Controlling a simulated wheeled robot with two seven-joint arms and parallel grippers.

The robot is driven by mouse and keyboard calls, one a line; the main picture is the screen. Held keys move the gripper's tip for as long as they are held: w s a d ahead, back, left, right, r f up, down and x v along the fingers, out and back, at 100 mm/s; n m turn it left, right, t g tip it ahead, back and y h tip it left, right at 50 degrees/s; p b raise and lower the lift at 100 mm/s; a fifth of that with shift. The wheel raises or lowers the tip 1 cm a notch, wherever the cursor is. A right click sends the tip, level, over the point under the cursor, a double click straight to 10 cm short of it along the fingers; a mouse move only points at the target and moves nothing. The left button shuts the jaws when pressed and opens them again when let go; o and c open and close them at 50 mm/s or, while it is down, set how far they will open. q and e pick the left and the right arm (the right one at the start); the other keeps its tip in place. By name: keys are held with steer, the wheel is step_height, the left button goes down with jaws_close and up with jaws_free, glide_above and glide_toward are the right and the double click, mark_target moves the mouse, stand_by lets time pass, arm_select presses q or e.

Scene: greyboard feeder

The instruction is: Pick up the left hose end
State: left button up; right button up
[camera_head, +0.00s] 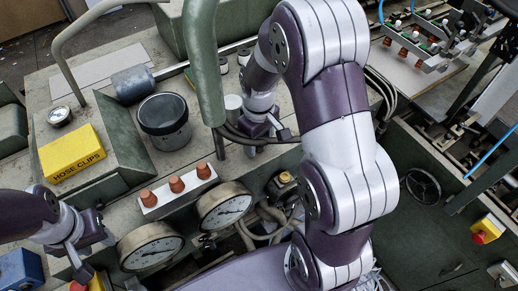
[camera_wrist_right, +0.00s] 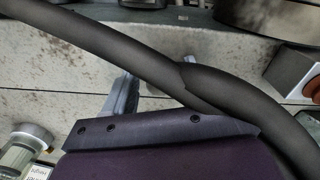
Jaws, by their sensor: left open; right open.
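Dark hoses (camera_head: 232,133) run over the bench edge under my right gripper (camera_head: 268,141). In the right wrist view a dark hose (camera_wrist_right: 110,42) crosses from upper left to lower right. A second dark hose length (camera_wrist_right: 225,84) lies against it, and its rounded tip shows near the middle. I cannot tell which end is the left hose end. My right gripper is open just over the hoses, one finger (camera_wrist_right: 121,97) on the near side of them; its hold is empty. My left gripper (camera_head: 92,252) is open and empty at the lower left, beside a pressure gauge.
A yellow hose clips box (camera_head: 72,153), a dark round cup (camera_head: 164,121) and a white strip with orange caps (camera_head: 177,187) stand on the bench. Two gauges (camera_head: 150,247) (camera_head: 224,205) sit at its front. A green bent pipe (camera_head: 205,65) rises left of my right arm.

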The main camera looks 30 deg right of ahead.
mark_target(261, 139)
steer(key=shift+s+r, duration=0.1)
steer(key=shift+r, duration=0.1)
arm_select(q)
steer(key=shift+s+r, duration=0.2)
arm_select(e)
steer(key=shift+s, duration=0.1)
steer(key=c, duration=0.9)
arm_select(q)
steer(key=shift+w, duration=0.15)
arm_select(e)
jaws_close()
steer(key=shift+r, duration=0.1)
steer(key=r+p, duration=0.5)
steer(key=shift+d, duration=0.2)
arm_select(q)
step_height(261, 139, up, 8)
steer(key=p, duration=0.3)
arm_select(e)
steer(key=s+d+r, duration=0.5)
steer(key=d, duration=0.4)
steer(key=shift+s+d+r, duration=0.35)
steer(key=shift+r, duration=0.05)
